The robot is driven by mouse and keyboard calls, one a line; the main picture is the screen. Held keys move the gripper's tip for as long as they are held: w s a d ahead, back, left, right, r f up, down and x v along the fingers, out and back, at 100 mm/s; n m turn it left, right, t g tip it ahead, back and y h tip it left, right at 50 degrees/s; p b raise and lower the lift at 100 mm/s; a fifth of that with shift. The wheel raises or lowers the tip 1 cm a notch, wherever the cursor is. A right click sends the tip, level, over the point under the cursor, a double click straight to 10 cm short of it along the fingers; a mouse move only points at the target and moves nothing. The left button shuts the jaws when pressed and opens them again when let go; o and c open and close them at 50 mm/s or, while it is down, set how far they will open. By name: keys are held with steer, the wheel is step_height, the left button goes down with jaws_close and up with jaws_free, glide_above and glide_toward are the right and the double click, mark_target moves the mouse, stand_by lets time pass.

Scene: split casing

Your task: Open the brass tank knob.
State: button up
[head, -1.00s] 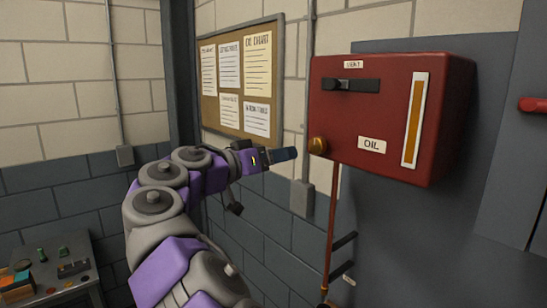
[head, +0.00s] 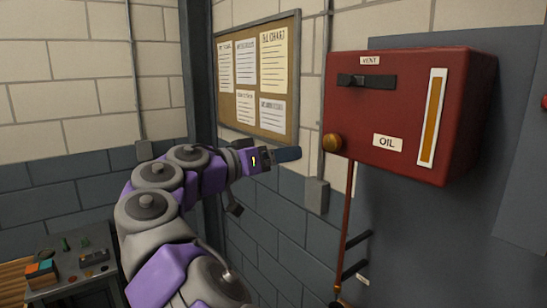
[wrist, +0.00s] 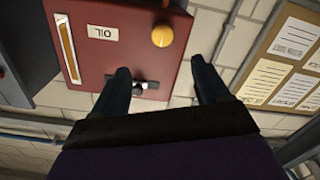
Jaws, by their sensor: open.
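The brass knob (head: 332,142) sits at the lower left corner of the red oil tank (head: 410,115). It also shows in the wrist view (wrist: 162,36), beyond my fingertips and between their lines. My gripper (head: 287,154) is left of the knob in the head view, apart from it. In the wrist view my gripper (wrist: 160,72) is open, its two dark fingers spread with nothing between them. The wrist picture appears upside down, with the OIL label (wrist: 103,32) inverted.
The tank carries a black vent slider (head: 366,81), an OIL label and an amber sight gauge (head: 432,117). A red pipe (head: 346,220) runs down below the knob. A notice board (head: 259,80) hangs on the wall behind. A small table (head: 75,260) stands at lower left.

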steer(key=p+v, duration=0.5)
steer(key=v, duration=1.2)
steer(key=shift+a, duration=0.35)
steer(key=shift+f, duration=0.2)
steer(key=m+b, duration=0.4)
steer(key=b, duration=0.8)
glide_toward(328, 141)
steer(key=p+x, duration=0.1)
steer(key=x, duration=0.8)
steer(key=shift+w+d, duration=0.1)
steer(key=shift+d, duration=0.1)
steer(key=shift+c, duration=0.4)
